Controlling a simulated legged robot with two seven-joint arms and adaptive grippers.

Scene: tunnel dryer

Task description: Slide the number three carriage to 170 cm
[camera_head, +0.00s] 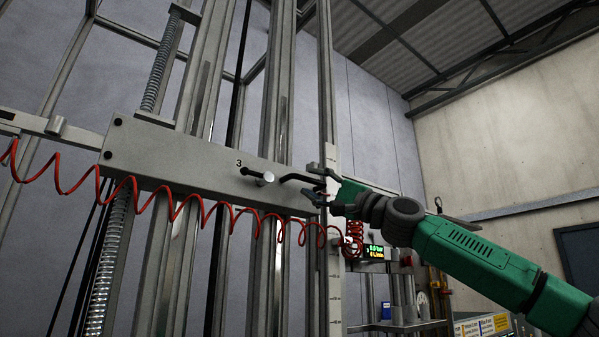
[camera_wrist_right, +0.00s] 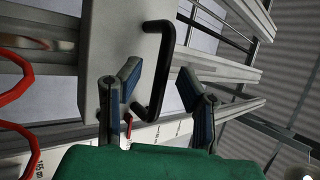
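The number three carriage (camera_head: 190,165) is a long grey plate marked "3", spanning the vertical rails. A black bent handle (camera_head: 298,179) sticks out at its right end; it also shows in the wrist view (camera_wrist_right: 164,72). My right gripper (camera_head: 322,188) is at that handle. In the wrist view its two blue-padded fingers (camera_wrist_right: 160,80) are apart, with the handle showing between them; contact is not visible. A pale vertical scale (camera_head: 335,285) runs beside the carriage's right end; its marks are too small to read surely. My left gripper is out of view.
A red coiled hose (camera_head: 170,205) hangs across the carriage front. Open space lies at right.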

